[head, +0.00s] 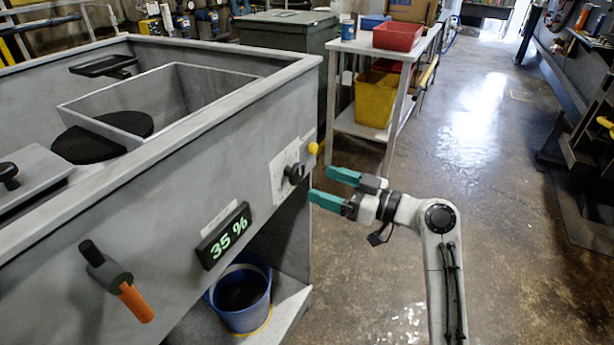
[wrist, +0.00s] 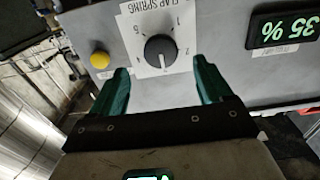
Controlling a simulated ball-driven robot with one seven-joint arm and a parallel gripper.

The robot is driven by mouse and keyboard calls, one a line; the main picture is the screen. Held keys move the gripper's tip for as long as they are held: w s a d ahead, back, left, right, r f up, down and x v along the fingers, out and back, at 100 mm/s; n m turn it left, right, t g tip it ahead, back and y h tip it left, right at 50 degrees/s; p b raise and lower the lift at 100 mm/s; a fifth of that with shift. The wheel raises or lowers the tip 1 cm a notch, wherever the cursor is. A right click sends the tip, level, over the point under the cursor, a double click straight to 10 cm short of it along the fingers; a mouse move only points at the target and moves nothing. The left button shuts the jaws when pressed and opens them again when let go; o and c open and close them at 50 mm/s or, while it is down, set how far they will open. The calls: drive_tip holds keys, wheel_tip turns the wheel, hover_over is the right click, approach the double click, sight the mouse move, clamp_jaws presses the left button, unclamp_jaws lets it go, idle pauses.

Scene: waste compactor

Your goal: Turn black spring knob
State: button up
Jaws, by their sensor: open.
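The black spring knob (head: 294,172) sits on a white numbered label plate on the front panel of the grey compactor (head: 190,160). In the wrist view the knob (wrist: 160,50) is round with a white pointer line, and the label above reads "FLAP SPRING". My gripper (head: 328,187) has teal fingers, is open and empty, and is just right of the knob in the head view. In the wrist view the gripper (wrist: 160,80) has one finger on each side below the knob, apart from it.
A yellow button (wrist: 100,60) is left of the knob. A "35 %" display (head: 223,236) and an orange-tipped lever (head: 118,280) are on the same panel. A blue bucket (head: 241,300) stands below.

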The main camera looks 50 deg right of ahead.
sight(300, 176)
drive_tip(key=shift+x, duration=2.75)
drive_tip(key=shift+c, duration=0.2)
drive_tip(key=c, duration=1)
drive_tip(key=shift+m+p, duration=0.35)
drive_tip(key=shift+m, duration=0.05)
drive_tip(key=m+p, duration=0.1)
drive_tip(key=m, duration=0.1)
drive_tip(key=shift+a+r+m+p, duration=0.1)
drive_tip(key=shift+m+p, duration=1.95)
drive_tip(key=shift+m, duration=0.95)
